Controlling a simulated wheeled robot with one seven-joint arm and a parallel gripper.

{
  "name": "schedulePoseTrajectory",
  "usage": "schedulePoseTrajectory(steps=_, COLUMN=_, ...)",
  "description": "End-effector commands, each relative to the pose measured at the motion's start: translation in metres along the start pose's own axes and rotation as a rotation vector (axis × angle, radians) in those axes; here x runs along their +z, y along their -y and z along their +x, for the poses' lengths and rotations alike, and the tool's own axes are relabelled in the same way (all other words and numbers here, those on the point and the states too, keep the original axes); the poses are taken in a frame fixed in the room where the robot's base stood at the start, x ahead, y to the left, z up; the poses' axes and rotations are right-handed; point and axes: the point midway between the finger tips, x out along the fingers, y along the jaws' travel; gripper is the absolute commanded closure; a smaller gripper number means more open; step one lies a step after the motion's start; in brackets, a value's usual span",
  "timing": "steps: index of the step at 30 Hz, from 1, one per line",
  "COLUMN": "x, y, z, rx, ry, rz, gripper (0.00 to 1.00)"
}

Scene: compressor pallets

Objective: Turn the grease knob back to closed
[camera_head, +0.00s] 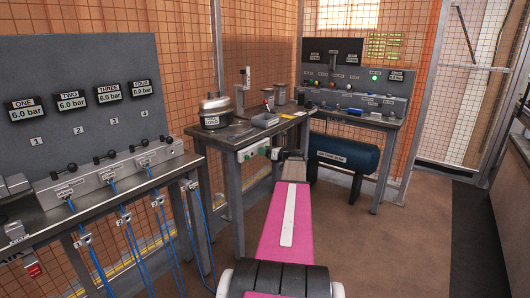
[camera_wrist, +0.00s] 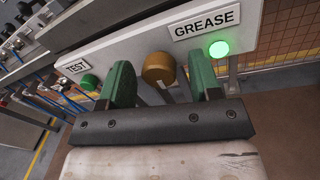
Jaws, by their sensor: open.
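The grease knob (camera_wrist: 158,69) is a round brown-orange knob on a pale panel (camera_wrist: 140,42), left of and below the GREASE label (camera_wrist: 207,20). My gripper (camera_wrist: 160,76) is open, its two green fingers one on each side of the knob in the wrist view. A gap shows between the knob and each finger. A bar or pointer shows just below the knob, partly hidden by my gripper. A round green light (camera_wrist: 219,49) glows under the GREASE label. In the head view my arm reaches to the front of the middle bench (camera_head: 222,138) and hides the knob.
A TEST label (camera_wrist: 76,67) and a green button (camera_wrist: 90,82) are at the panel's left. A pot (camera_head: 215,112) and other items stand on the middle bench. A gauge bench with blue hoses (camera_head: 124,216) is at left. A dark blue tank (camera_head: 343,153) lies at right; floor right of it is clear.

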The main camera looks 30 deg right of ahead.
Motion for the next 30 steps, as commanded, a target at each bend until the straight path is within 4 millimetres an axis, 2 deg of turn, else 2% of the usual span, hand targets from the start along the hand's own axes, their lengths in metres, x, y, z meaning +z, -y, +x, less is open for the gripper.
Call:
schedulePoseTrajectory(steps=7, x=0.0000, y=-0.0001, z=0.0008, rx=0.000, ry=0.000, rz=0.000, gripper=0.42)
schedulePoseTrajectory(steps=8, x=0.0000, y=-0.0001, z=0.0008, rx=0.000, ry=0.000, rz=0.000, gripper=0.49)
schedulePoseTrajectory(steps=9, x=-0.0001, y=-0.0001, z=0.0008, rx=0.000, ry=0.000, rz=0.000, gripper=0.62)
schedulePoseTrajectory(steps=12, x=-0.0001, y=-0.0001, z=0.0007, rx=0.000, ry=0.000, rz=0.000, gripper=0.92)
schedulePoseTrajectory(steps=23, x=-0.0001, y=-0.0001, z=0.0006, rx=-0.001, ry=-0.004, rz=-0.036, gripper=0.92)
schedulePoseTrajectory(steps=30, x=0.0004, y=-0.0002, z=0.0005, rx=-0.004, ry=-0.017, rz=-0.169, gripper=0.92)
